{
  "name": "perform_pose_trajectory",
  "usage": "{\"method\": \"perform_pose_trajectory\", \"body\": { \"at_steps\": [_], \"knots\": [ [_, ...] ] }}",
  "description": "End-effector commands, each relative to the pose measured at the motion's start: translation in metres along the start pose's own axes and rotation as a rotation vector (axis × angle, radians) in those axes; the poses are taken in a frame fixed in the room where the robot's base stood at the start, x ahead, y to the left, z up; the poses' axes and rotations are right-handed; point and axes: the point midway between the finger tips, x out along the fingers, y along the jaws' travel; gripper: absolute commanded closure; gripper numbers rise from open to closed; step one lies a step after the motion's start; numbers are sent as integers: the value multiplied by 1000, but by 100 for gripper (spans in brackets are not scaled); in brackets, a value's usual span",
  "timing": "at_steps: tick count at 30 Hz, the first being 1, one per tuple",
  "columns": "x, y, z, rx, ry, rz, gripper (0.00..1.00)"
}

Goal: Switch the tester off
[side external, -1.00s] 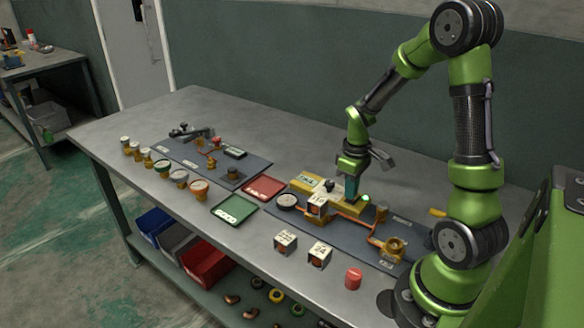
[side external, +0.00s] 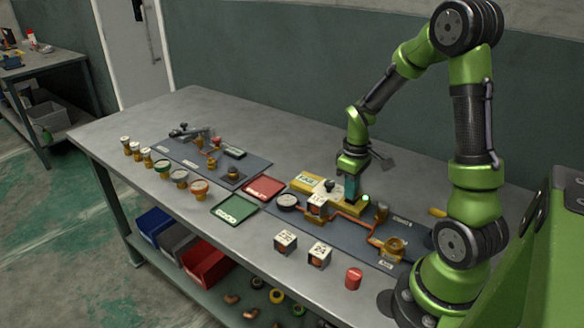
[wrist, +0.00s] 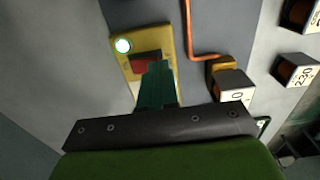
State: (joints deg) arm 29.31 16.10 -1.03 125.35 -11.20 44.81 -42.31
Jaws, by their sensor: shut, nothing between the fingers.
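The tester is a yellow box (wrist: 165,42) in the wrist view, with a lit green lamp (wrist: 123,46) at one end and a red rocker switch (wrist: 145,63) beside it. In the side view its yellow body (side external: 338,204) lies on the dark board, with the green lamp (side external: 365,198) glowing. My gripper (wrist: 157,66) is shut and empty, its teal fingertips over the edge of the red switch and hiding part of it. In the side view my gripper (side external: 351,200) points down at the box. I cannot tell whether the tips touch the switch.
A block marked 0 (wrist: 234,86) with copper pipe (wrist: 190,40) stands close beside the tester. Two loose marked blocks (side external: 286,241) (side external: 320,254) and a red cylinder (side external: 353,278) stand at the bench front. Red (side external: 263,188) and green (side external: 234,209) trays lie to the left.

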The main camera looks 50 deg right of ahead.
Motion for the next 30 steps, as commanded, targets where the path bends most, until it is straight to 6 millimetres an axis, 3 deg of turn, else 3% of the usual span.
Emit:
{"method": "perform_pose_trajectory", "body": {
  "at_steps": [30],
  "knots": [
    [5,0,0,0,-1,-1,100]
  ]
}}
